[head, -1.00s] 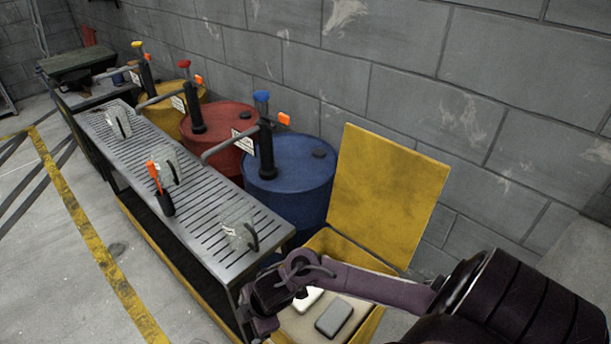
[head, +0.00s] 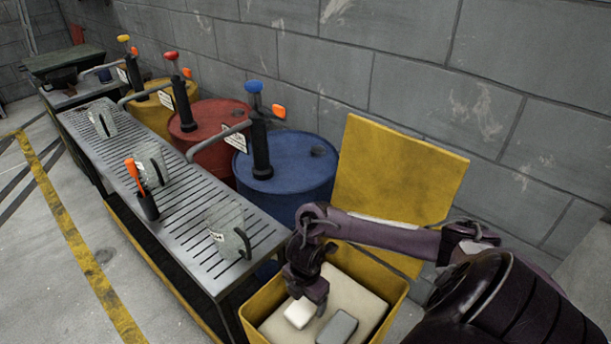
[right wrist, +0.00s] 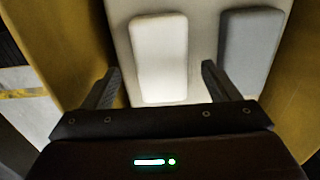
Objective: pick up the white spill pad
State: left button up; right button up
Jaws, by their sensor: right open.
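The white spill pad (head: 300,313) lies on a pale surface inside the open yellow bin (head: 262,299), left of a grey pad (head: 337,328). My right gripper (head: 313,297) is over the bin, just above and behind the white pad. In the right wrist view the white pad (right wrist: 159,57) lies ahead between the two open fingers, with the gripper (right wrist: 158,85) empty. The grey pad (right wrist: 249,50) is to the right, beyond the right finger. I cannot tell how high the fingertips are above the pad. My left gripper is not in view.
The bin's raised yellow lid (head: 395,180) stands behind my right arm. A slatted metal bench (head: 190,208) with several jugs is at the left. Blue (head: 290,178), red (head: 212,140) and yellow drums (head: 155,108) with pumps line the block wall.

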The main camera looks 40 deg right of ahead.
aim_at(306, 304)
notch_tip(306, 304, down, 3)
jog(key=shift+s+a+r, duration=0.1)
jog(key=shift+s, duration=0.05)
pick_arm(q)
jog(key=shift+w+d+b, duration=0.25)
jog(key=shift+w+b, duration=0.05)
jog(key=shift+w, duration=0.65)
pick_arm(e)
jog(key=shift+f, duration=0.35)
jog(key=c, duration=1.1)
jog(key=shift+o, duration=0.2)
jog(key=shift+r, duration=0.15)
